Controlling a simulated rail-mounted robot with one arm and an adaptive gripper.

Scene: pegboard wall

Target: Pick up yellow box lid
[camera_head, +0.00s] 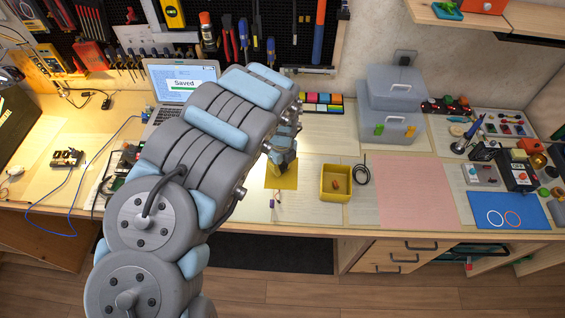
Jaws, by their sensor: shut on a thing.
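The yellow box lid (281,181) is a flat yellow square on the workbench, left of the open yellow box (336,196). My gripper (283,167) is at the far side of the lid and shut on it. My arm and gripper cover part of the lid, and the fingertips are hard to make out. I cannot tell whether the lid is lifted off the bench. The yellow box stands upright with a small orange-brown thing inside.
A pink sheet (417,190) covers the bench further right. Clear storage boxes (393,100) stand at the back. A laptop (182,84) is at the back left. Small electronics and tools crowd the far right.

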